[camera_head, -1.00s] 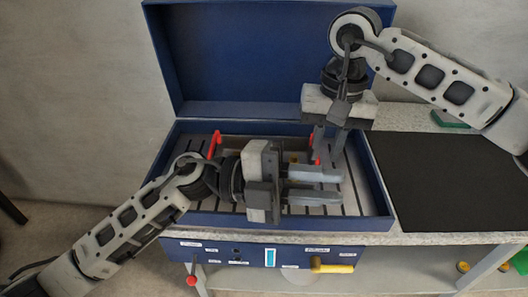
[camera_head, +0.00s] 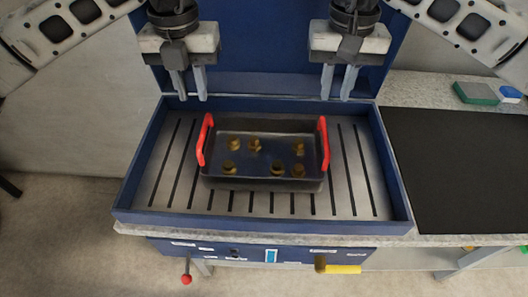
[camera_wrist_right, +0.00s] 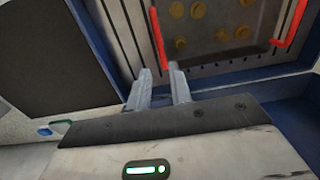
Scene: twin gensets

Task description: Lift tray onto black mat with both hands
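A dark tray (camera_head: 265,183) with several brass-coloured pieces in it sits on the slatted grill surface inside the blue box. It has a red handle (camera_head: 205,139) at its left end and another (camera_head: 323,143) at its right end. The black mat (camera_head: 462,165) lies flat and bare on the counter right of the box. My left gripper (camera_head: 194,97) is open and empty, above and behind the left handle. My right gripper (camera_head: 337,97) is open and empty, above and behind the right handle. The tray and both handles also show in the right wrist view (camera_wrist_right: 213,52).
The blue box (camera_head: 393,190) has raised walls around the tray, and its lid (camera_head: 262,60) stands open behind. A green and white block (camera_head: 476,93) and a blue one (camera_head: 510,92) lie behind the mat. A red knob and yellow handle are at the front.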

